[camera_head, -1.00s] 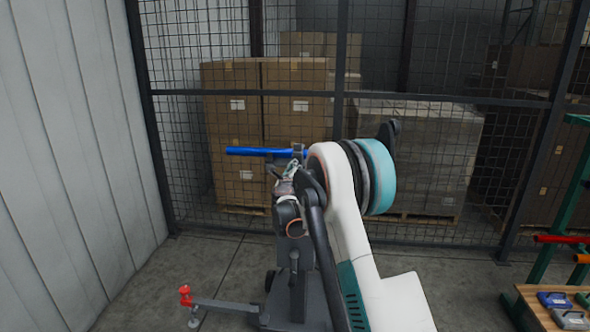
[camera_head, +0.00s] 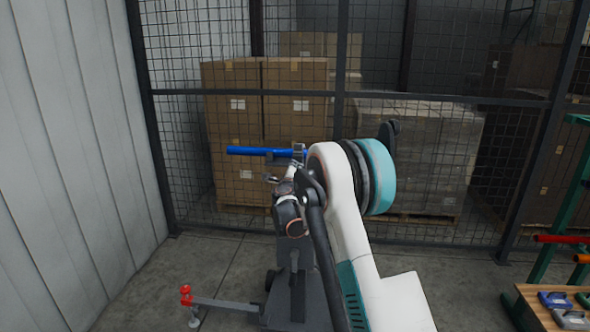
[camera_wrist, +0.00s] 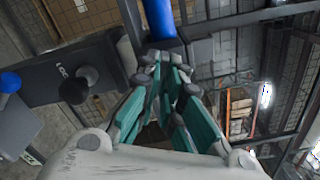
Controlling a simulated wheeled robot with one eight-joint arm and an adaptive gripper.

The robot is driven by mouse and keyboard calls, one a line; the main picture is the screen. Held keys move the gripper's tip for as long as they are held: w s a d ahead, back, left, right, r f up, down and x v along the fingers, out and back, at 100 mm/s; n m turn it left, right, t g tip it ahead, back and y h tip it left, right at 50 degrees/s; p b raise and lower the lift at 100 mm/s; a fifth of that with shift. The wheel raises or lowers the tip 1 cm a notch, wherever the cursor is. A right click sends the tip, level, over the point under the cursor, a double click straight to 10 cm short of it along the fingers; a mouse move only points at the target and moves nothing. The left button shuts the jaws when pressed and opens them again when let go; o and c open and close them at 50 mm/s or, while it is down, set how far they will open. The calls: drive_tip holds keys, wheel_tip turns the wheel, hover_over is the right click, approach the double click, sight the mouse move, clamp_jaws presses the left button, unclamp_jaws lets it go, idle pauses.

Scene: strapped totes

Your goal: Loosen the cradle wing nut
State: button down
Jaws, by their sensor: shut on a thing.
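A blue bar (camera_head: 255,151) lies level on top of a dark grey stand (camera_head: 283,290) in the head view. The bar's end also shows in the wrist view (camera_wrist: 159,18), just beyond my fingertips. My gripper (camera_wrist: 168,64) has teal-padded fingers, and their tips are drawn together at the clamp area below the bar. They are shut on the cradle wing nut, which the fingers almost wholly hide. In the head view my arm covers much of the stand's upper part, so the nut cannot be made out there.
A mesh fence (camera_head: 420,97) stands behind, with a rack (camera_head: 560,200) at right.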

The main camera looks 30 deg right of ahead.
drive_tip(key=shift+r, duration=0.15)
drive_tip(key=c, duration=1.8)
unclamp_jaws()
drive_tip(key=shift+o, duration=0.2)
drive_tip(key=v, duration=1.1)
drive_tip(key=shift+s+a, duration=0.25)
